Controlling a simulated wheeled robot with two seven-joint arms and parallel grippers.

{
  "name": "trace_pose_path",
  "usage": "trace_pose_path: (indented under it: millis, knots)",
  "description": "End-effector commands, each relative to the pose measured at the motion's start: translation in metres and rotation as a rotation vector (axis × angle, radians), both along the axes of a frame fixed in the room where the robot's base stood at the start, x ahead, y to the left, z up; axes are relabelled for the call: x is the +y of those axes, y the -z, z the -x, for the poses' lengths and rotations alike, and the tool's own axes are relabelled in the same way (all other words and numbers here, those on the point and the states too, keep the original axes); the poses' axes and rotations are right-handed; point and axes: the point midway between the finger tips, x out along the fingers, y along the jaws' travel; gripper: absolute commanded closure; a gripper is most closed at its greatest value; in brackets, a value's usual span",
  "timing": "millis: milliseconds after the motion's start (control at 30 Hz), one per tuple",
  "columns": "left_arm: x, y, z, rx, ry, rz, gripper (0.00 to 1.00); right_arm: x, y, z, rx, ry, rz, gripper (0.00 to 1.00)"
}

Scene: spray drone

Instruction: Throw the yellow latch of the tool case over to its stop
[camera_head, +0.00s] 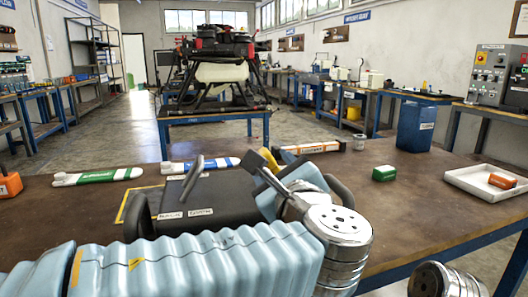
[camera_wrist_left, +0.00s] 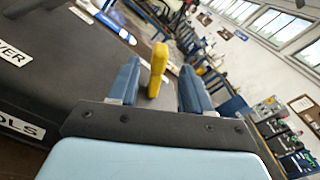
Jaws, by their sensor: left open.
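The dark tool case (camera_head: 225,190) lies on the brown workbench in front of me, with white label strips on its near edge. Its yellow latch (camera_head: 269,160) stands up at the case's right part, partly covered by my gripper in the head view. In the left wrist view the latch (camera_wrist_left: 157,70) is upright and slightly tilted, between the two blue fingers. My left gripper (camera_wrist_left: 160,88) is open around the latch, with a visible gap on each side; contact cannot be seen. It also shows in the head view (camera_head: 283,172). My right gripper is out of view.

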Motion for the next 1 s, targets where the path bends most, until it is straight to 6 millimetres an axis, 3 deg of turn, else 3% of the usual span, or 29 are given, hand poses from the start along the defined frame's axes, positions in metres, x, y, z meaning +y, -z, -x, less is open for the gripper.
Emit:
trace_pose_path:
  millis: [100, 300, 500, 733, 767, 1000]
  knots:
    - [0.007, -0.001, -0.027, 0.001, -0.003, -0.001, 0.51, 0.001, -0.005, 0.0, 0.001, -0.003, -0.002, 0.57]
    - [0.015, -0.001, -0.06, 0.0, -0.002, 0.0, 0.51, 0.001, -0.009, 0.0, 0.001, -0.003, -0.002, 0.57]
    - [0.018, 0.0, -0.072, 0.0, 0.0, 0.0, 0.51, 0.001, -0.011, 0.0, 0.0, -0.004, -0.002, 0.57]
    - [0.018, 0.0, -0.073, 0.0, 0.0, 0.0, 0.51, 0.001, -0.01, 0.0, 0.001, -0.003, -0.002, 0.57]
    - [0.018, 0.0, -0.073, 0.0, 0.0, 0.0, 0.53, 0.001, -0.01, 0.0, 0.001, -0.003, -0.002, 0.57]
    - [0.018, 0.0, -0.073, 0.0, 0.0, 0.0, 0.89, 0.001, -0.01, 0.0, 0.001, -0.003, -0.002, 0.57]
